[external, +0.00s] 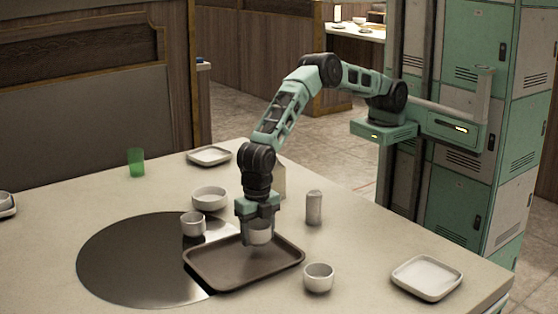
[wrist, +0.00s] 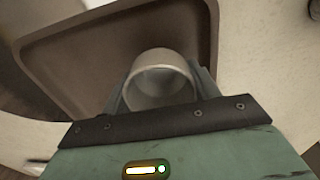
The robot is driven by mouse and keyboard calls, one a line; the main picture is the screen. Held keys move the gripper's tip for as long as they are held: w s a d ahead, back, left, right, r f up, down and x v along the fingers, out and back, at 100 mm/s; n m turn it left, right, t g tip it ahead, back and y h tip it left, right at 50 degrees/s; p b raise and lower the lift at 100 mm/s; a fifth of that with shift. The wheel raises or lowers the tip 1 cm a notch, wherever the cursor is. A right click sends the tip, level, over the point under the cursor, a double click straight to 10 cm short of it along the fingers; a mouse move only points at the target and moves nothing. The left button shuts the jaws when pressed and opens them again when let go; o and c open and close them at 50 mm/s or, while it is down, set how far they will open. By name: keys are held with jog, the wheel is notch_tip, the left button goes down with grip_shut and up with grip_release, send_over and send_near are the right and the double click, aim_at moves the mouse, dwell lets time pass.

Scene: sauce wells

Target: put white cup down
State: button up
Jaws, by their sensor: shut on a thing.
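My gripper (external: 259,222) points down over the back part of the brown tray (external: 215,284) in the external view. It is shut on a white cup (external: 260,235), which is upright between the fingers. The wrist view also shows the cup (wrist: 160,80) between the jaws, with the tray (wrist: 85,50) beyond it. I cannot tell whether the cup's bottom touches the tray. A second white cup (external: 193,224) stands behind the tray's left side, and a third white cup (external: 318,277) stands to the right of the tray.
A white bowl (external: 209,198) stands behind the tray. A shaker (external: 314,207) stands to the right of my gripper. A dark round plate (external: 130,260) is set in the table at left. Square white dishes (external: 427,277) and a green glass (external: 136,162) stand farther out. The tray's front is empty.

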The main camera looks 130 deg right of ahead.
jog(key=shift+f, duration=1.05)
jog(key=shift+f, duration=0.2)
jog(key=o, duration=1)
jog(key=shift+r, duration=0.15)
